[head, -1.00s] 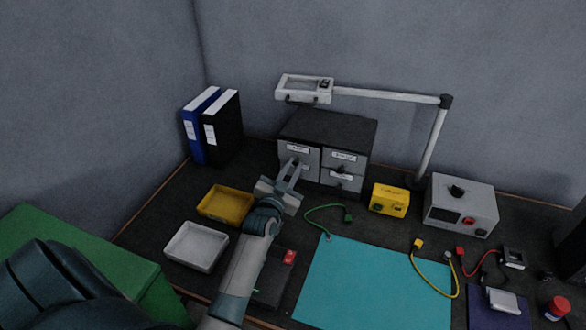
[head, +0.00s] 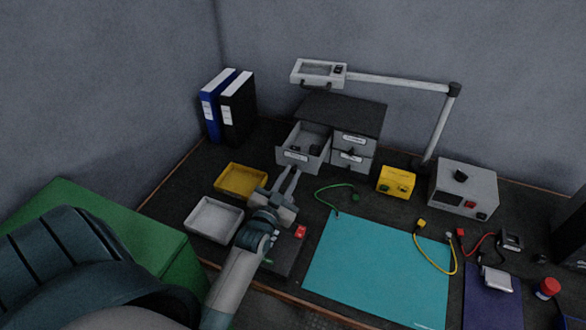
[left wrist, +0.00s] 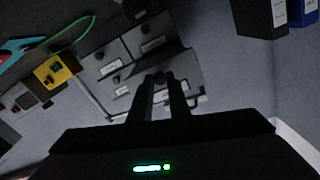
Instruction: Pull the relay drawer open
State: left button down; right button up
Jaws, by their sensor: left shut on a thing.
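The grey drawer cabinet (head: 345,112) stands at the back of the bench. Its left drawer, the relay drawer (head: 298,157), sticks out of the cabinet and small dark items show inside it. The label on its front is too small to read. My left gripper (head: 293,172) is at the front of this drawer, shut on its handle; the fingers hide the handle. In the left wrist view the two fingers (left wrist: 160,80) point at the cabinet (left wrist: 135,50). My right gripper is not in view.
A yellow tray (head: 241,181) and a white tray (head: 214,219) lie left of my left arm. A yellow box (head: 396,182) and a grey instrument (head: 464,188) stand right of the cabinet. A lamp (head: 400,82) reaches over it. A teal mat (head: 375,270) lies in front.

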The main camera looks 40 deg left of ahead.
pick_arm(q)
jog(key=c, duration=1.7)
grip_release()
jog(key=shift+o, duration=0.2)
